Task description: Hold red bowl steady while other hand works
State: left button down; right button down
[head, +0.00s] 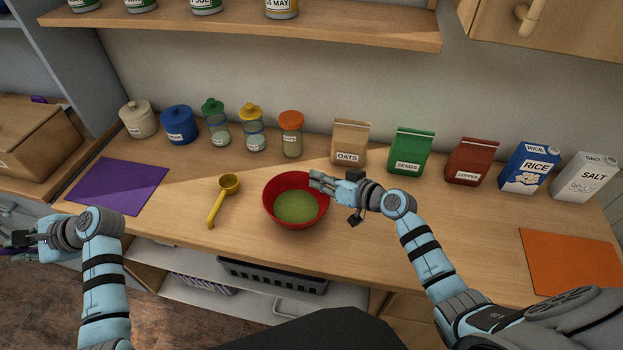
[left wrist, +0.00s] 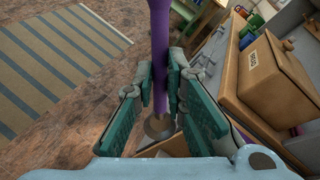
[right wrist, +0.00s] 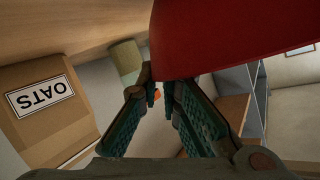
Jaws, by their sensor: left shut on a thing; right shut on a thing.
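The red bowl (head: 269,208) stands upright on the wooden counter with green contents (head: 296,207) inside. My right gripper (head: 320,182) is shut on the bowl's right rim. In the right wrist view the bowl (right wrist: 235,40) fills the upper right, and my right gripper's fingers (right wrist: 160,92) meet at its edge. My left gripper (head: 18,240) is at the far left, beyond the counter's front edge and away from the bowl. In the left wrist view my left gripper (left wrist: 162,95) is shut on a long purple handle (left wrist: 160,45); its far end is out of view.
A yellow scoop (head: 217,200) lies left of the bowl. A purple mat (head: 117,185) is further left, an orange mat (head: 572,262) far right. Jars and the oats bag (head: 349,142), seeds bag (head: 411,152) and boxes line the wall. A shelf (head: 250,27) hangs above.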

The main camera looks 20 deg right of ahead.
dwell(0.4)
jog(key=c, duration=1.7)
grip_release()
jog(key=shift+s+d, duration=0.1)
jog(key=shift+s, duration=0.05)
jog(key=v, duration=1.2)
jog(key=shift+w+f, duration=0.1)
jog(key=shift+w, duration=0.1)
